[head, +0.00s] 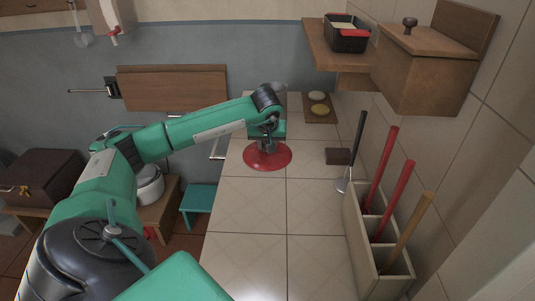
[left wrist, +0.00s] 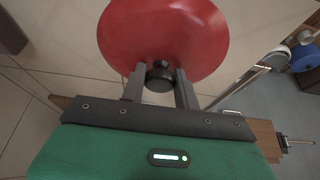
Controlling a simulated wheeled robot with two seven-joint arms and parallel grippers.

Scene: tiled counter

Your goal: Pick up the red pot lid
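The red pot lid (head: 262,163) is a round red disc with a dark knob, on or just above the far part of the tiled counter. My left gripper (head: 267,147) points down over its middle. In the left wrist view the lid (left wrist: 205,35) fills the top middle, and its black knob (left wrist: 160,76) sits between the two fingers of my left gripper (left wrist: 160,72). The fingers are very close to the knob on both sides; whether they press on it cannot be told. My right gripper is not in view.
A wooden holder (head: 358,245) with red- and tan-handled tools stands along the right wall, a black-handled ladle (head: 357,150) beside it. A small brown block (head: 338,156) lies right of the lid. A board with two round items (head: 319,109) lies behind. The counter's front middle is clear.

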